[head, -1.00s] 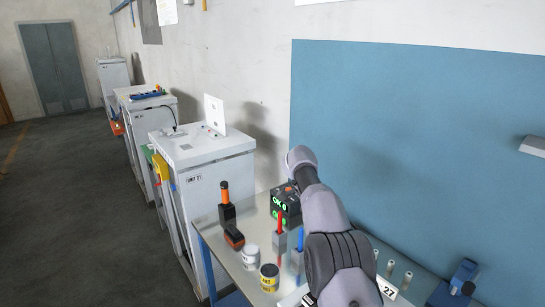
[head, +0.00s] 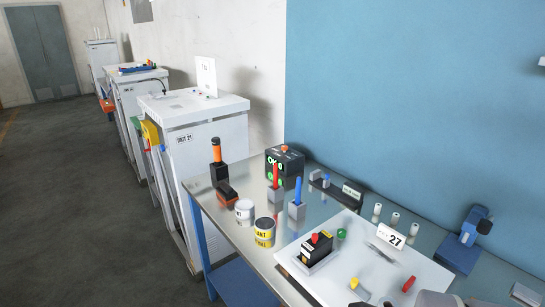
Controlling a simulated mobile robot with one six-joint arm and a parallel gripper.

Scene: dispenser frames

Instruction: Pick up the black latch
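I cannot surely pick out the black latch. On the white board (head: 345,283) on the bench stands a black block (head: 314,252) with a red knob and yellow marks, in a grey holder. A small dark bit shows at the bottom edge, too cut off to name. A rounded grey part at the bottom edge looks like my arm. My gripper is not in view.
The metal bench (head: 222,224) also bears two cans (head: 264,234), red and blue tools in stands, an orange-handled tool (head: 217,152), a black box with green lights (head: 285,168) and a blue vise-like device (head: 466,240). White cabinets stand at left; the floor there is clear.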

